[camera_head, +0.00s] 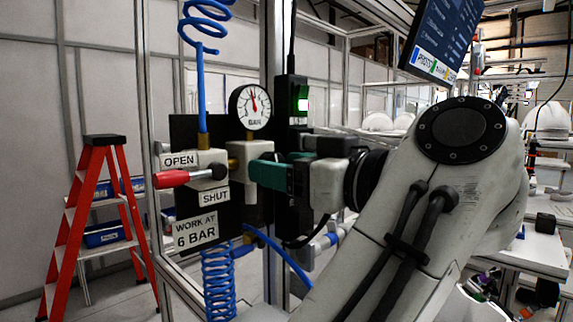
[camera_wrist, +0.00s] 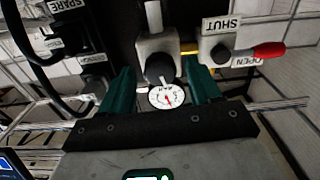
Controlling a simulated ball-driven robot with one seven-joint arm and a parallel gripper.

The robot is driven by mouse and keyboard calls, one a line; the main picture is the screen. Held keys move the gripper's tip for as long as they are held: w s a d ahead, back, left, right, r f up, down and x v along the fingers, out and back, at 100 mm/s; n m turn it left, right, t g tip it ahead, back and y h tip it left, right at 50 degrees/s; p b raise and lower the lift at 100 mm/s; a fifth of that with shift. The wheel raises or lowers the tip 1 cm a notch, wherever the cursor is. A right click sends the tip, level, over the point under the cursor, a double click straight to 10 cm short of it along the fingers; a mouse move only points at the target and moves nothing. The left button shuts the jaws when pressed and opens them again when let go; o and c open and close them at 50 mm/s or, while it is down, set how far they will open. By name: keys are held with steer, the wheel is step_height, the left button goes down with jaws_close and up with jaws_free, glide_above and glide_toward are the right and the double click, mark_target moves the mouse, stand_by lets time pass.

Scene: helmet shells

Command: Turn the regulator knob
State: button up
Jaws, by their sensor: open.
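The regulator (camera_head: 240,157) is a light grey block on a black panel. Its round black knob (camera_wrist: 159,68) shows in the wrist view, but my gripper hides it in the head view. My gripper (camera_wrist: 162,78) is open, with one green finger on each side of the knob and visible gaps between. In the head view my gripper (camera_head: 268,172) points left at the regulator; whether anything touches the knob cannot be told. The round white gauge (camera_head: 250,106) sits above the regulator, its red needle pointing nearly up; it also shows in the wrist view (camera_wrist: 167,97).
A valve with a red handle (camera_head: 172,179) is left of the regulator, between OPEN and SHUT labels. A "WORK AT 6 BAR" sign (camera_head: 195,232) is below. Blue coiled hoses (camera_head: 218,285) run above and below. A red stepladder (camera_head: 85,215) stands at left.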

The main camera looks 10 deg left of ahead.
steer(key=shift+c, duration=0.3)
steer(key=c, duration=1)
steer(key=shift+f, duration=0.1)
steer(key=shift+f+m+b, duration=0.1)
steer(key=shift+m+b, duration=0.2)
steer(key=shift+b, duration=0.15)
steer(key=shift+d+r+m+p, duration=0.1)
steer(key=shift+m+p, duration=0.3)
steer(key=shift+m, duration=3.1)
steer(key=shift+r+m+p, duration=0.1)
steer(key=shift+m+p, duration=0.25)
steer(key=shift+m, duration=3.15)
